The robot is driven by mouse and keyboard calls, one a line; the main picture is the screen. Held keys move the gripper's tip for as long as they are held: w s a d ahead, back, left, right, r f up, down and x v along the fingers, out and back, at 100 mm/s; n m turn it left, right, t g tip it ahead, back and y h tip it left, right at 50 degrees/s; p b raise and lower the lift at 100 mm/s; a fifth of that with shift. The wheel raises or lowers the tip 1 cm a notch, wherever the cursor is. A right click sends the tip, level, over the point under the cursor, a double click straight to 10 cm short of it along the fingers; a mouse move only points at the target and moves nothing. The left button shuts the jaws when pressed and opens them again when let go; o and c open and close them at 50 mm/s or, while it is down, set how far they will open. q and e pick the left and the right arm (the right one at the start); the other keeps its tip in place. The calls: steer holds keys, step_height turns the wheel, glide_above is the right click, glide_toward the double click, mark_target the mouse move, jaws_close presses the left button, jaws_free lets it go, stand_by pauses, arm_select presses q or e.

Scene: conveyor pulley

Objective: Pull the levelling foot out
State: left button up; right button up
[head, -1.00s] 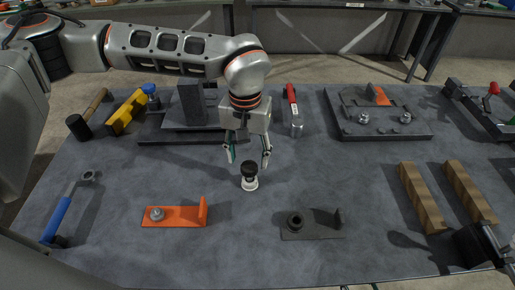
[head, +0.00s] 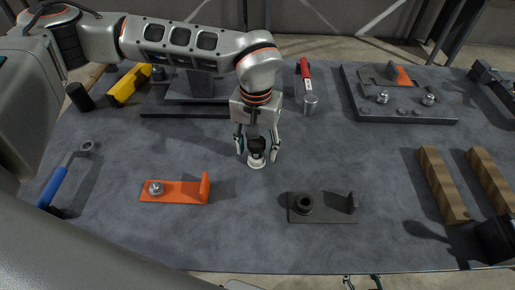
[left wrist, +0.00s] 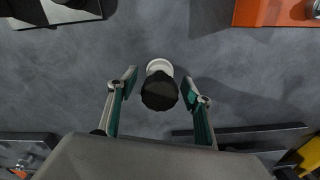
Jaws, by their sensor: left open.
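The levelling foot (head: 257,145), a black knobbed top on a round white base, stands roughly upright on the grey tabletop in the middle of the head view. My left gripper (head: 257,155) is open above and around it, with one finger on each side. In the left wrist view the black top (left wrist: 159,95) lies between the open fingers (left wrist: 159,82), with visible gaps on both sides. The white base (left wrist: 159,66) shows beyond it. Two fingertips of my right gripper (head: 362,282) show apart at the bottom edge of the head view; the rest is out of frame.
An orange bracket (head: 180,191) lies front left and a black bracket (head: 325,208) front right of the foot. A dark block fixture (head: 190,110) stands behind. A red-handled tool (head: 306,85), a plate fixture (head: 400,105) and wooden bars (head: 443,185) lie farther right.

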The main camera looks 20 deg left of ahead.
arm_select(q)
steer(key=c, duration=1.2)
jaws_close()
steer(key=shift+r+p, duration=0.3)
steer(key=shift+r, duration=0.05)
steer(key=shift+r, duration=0.1)
steer(key=shift+r, duration=0.2)
